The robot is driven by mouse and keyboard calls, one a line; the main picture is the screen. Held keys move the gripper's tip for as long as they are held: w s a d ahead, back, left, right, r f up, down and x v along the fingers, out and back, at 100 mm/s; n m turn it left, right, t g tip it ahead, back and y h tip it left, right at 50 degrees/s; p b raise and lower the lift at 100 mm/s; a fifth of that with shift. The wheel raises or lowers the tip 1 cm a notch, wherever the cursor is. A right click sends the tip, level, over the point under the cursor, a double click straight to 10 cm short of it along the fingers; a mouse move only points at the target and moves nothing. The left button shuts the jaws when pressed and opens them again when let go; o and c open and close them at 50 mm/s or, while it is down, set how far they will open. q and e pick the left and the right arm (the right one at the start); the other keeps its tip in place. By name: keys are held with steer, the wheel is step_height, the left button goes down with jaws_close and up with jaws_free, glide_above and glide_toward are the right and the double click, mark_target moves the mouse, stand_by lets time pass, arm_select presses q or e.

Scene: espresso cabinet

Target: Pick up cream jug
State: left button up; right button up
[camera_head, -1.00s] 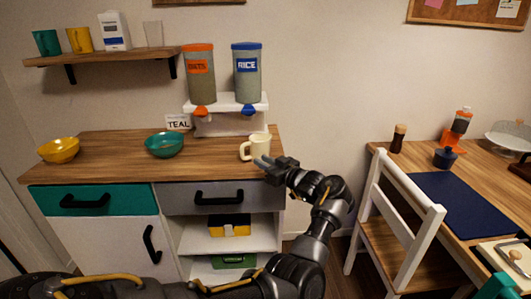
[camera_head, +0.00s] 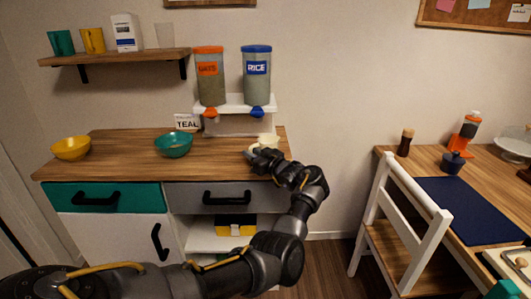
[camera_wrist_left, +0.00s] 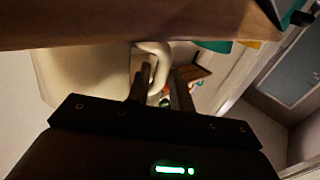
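The cream jug (camera_head: 268,138) stands near the right end of the wooden cabinet top in the head view, mostly hidden behind my left gripper (camera_head: 254,152). In the left wrist view the jug (camera_wrist_left: 80,78) fills the upper left, with its looped handle (camera_wrist_left: 152,47) toward the gripper. My left gripper (camera_wrist_left: 162,82) has its two fingers apart, one on either side of the handle's outer bar. I cannot tell whether they touch it. My right gripper is not in view.
A teal bowl (camera_head: 173,145) and a yellow bowl (camera_head: 70,148) stand left on the cabinet top (camera_head: 120,158). Two dispensers (camera_head: 210,76) (camera_head: 256,74) sit on a white stand (camera_head: 238,126) behind the jug. A white chair (camera_head: 414,222) stands at the right.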

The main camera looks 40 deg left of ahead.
arm_select(q)
steer(key=shift+w+a, duration=0.1)
steer(key=shift+a, duration=0.55)
jaws_close()
steer(key=shift+r, duration=0.25)
